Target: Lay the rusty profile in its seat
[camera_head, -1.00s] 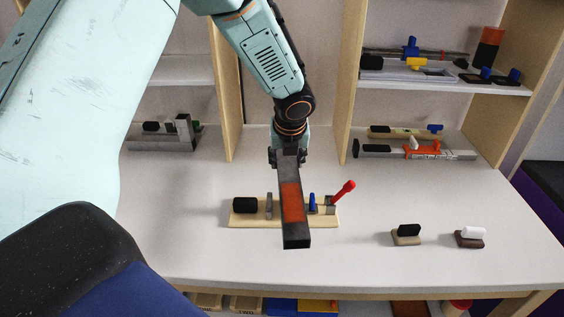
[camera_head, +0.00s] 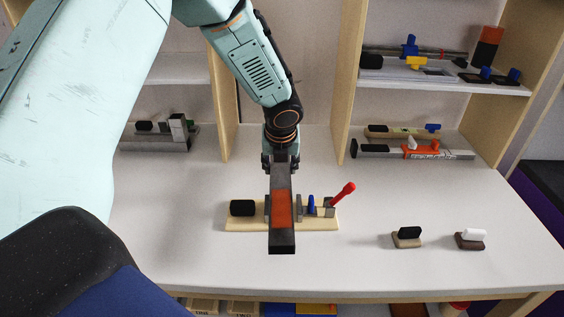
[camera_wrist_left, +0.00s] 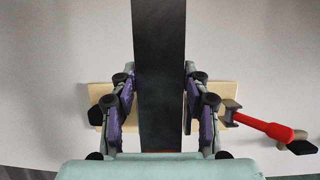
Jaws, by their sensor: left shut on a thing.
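The rusty profile (camera_head: 281,207) is a long dark grey bar with an orange-brown band and a black near end. My left gripper (camera_head: 280,160) is shut on its far part, and the bar points toward me across the wooden base (camera_head: 235,223) of a fixture. In the left wrist view, the fingers (camera_wrist_left: 161,108) flank the dark bar (camera_wrist_left: 160,60). The base carries a black block (camera_head: 242,208), grey uprights (camera_head: 299,207), a blue piece (camera_head: 311,205) and a red-handled clamp (camera_head: 343,194). The bar hides the middle of the fixture; its height above it is unclear.
Two small blocks, one black-topped (camera_head: 408,234) and one white-topped (camera_head: 470,237), stand on the table at right. Shelves with tools stand behind, with wooden dividers (camera_head: 347,85). The white table (camera_head: 160,240) is clear left of the fixture and between it and the blocks.

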